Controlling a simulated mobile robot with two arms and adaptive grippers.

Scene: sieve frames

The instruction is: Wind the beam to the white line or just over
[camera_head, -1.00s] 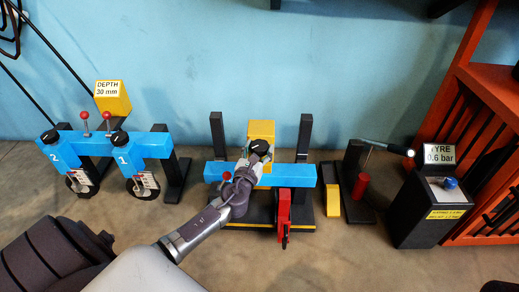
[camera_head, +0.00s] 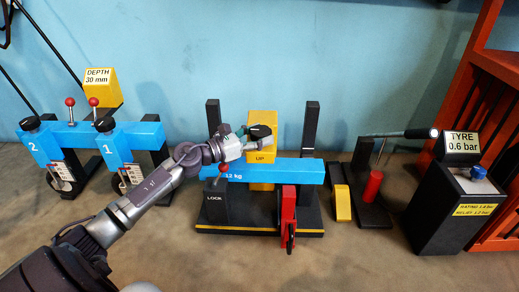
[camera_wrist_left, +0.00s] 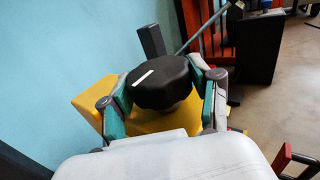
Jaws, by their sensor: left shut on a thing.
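The blue beam (camera_head: 300,171), marked 12 kg, lies level between two dark uprights (camera_head: 309,128). Behind it stands a yellow box (camera_head: 262,154) marked UP, with a black round knob (camera_head: 261,132) on top. My left gripper (camera_head: 250,136) reaches in from the left and is shut on the knob. In the left wrist view the knob (camera_wrist_left: 160,88) sits between the two fingers, and a white pointer mark shows on its top. I cannot make out a white line beside the beam. A red-balled lever (camera_head: 223,168) stands by the LOCK block (camera_head: 215,206). My right gripper is out of view.
To the right are a red cylinder (camera_head: 373,186) and the TYRE 0.6 bar box (camera_head: 452,212). Blue units 1 and 2 (camera_head: 128,139) stand left. Open floor lies in front.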

